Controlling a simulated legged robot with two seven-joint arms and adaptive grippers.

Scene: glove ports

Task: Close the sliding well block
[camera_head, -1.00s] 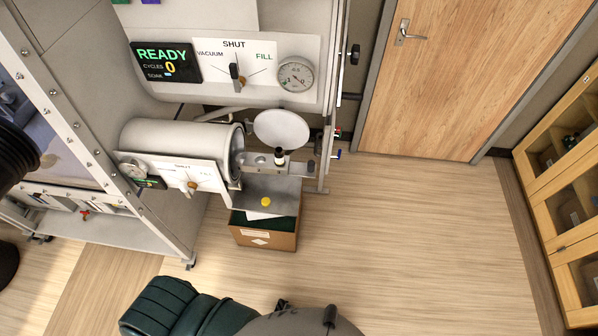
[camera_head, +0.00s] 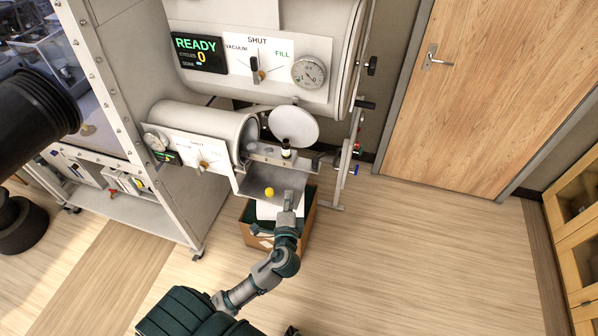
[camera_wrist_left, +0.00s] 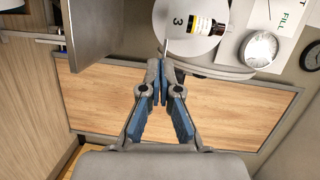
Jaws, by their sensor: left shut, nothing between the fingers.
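A pale grey bar with round wells, which looks like the sliding well block (camera_head: 267,153), sticks out of the open mouth of the small white cylinder (camera_head: 208,128). A dark bottle with a white top (camera_head: 286,148) stands on it. My left gripper (camera_head: 290,198) is in front of and below the block, apart from it. My right gripper is in neither view.
The round white lid (camera_head: 294,125) stands open beside the cylinder. Valves (camera_head: 355,150) project at the right. The floor (camera_head: 400,260) to the right is clear.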

